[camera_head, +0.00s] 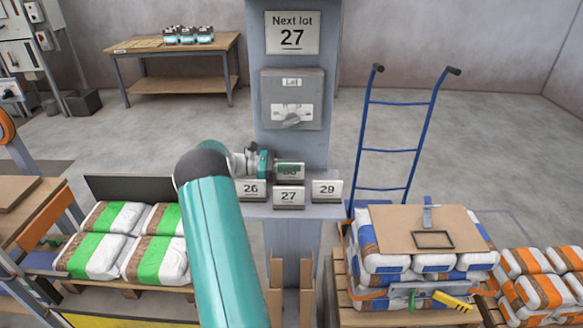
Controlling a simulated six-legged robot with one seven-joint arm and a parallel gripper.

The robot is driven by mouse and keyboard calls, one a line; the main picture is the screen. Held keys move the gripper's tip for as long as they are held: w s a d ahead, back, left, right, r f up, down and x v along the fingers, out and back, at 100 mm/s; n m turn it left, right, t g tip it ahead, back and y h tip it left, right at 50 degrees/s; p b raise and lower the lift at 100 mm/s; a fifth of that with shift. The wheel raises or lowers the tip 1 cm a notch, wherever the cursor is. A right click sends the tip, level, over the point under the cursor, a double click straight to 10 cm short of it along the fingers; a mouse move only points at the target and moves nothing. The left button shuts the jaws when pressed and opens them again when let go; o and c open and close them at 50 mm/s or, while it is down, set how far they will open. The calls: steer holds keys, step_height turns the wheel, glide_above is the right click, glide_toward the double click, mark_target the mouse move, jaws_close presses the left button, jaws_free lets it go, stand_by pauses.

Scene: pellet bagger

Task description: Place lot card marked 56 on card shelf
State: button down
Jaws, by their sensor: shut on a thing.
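The card shelf (259,211) is a grey ledge on the front of the grey column. White number cards stand on it: one marked 26 (251,189), one marked 27 (288,198) and one marked 29 (327,191). My gripper (280,168) is above and behind the front cards, close to the column. It is shut on a card (289,177) that shows just above the card marked 27. A teal finger covers part of the held card, so I cannot read its number. I see no card clearly marked 56.
A sign (292,32) reads "Next lot 27", above a grey switch box (292,98). A blue hand truck (390,140) stands to the right. Stacked bags (125,240) flank the column, and cardboard (425,226) lies on the right stack. A table (180,62) stands behind.

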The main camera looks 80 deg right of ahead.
steer(key=shift+f, duration=0.2)
steer(key=shift+f, duration=0.2)
steer(key=c, duration=1.5)
jaws_free()
steer(key=shift+r, duration=0.25)
steer(key=v, duration=1.1)
steer(key=shift+w, duration=0.3)
steer(key=shift+w+a, duration=0.1)
steer(key=shift+w, duration=0.1)
